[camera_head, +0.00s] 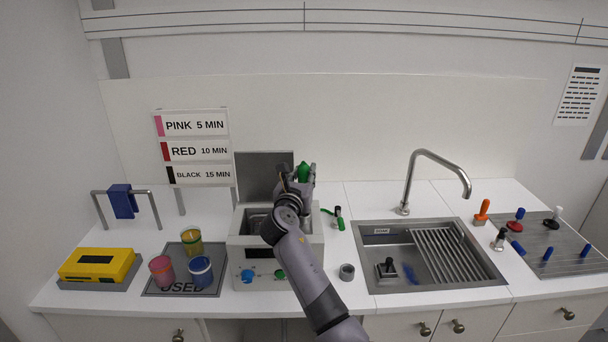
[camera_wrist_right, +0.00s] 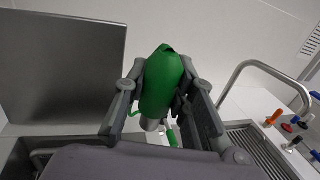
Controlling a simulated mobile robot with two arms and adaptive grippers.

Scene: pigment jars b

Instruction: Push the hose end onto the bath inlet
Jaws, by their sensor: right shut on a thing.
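My right gripper (camera_head: 300,177) is shut on a green hose end (camera_head: 304,171), above the back right part of the bath (camera_head: 313,246). In the right wrist view the green hose end (camera_wrist_right: 161,88) stands between the two fingers of the gripper (camera_wrist_right: 163,92), with a grey part below it. Thin green pieces show beside and below it there. The bath is a pale box with a grey lid (camera_head: 262,175) standing open at its back. I cannot make out the bath inlet; my arm hides part of the bath. My left gripper is not in view.
A small green piece (camera_head: 340,224) and a dark-topped fitting (camera_head: 337,211) are right of the bath. A grey ring (camera_head: 347,271) lies near the sink (camera_head: 370,262). Coloured jars stand on the tray (camera_head: 214,290) at left, beside a yellow device (camera_head: 97,264).

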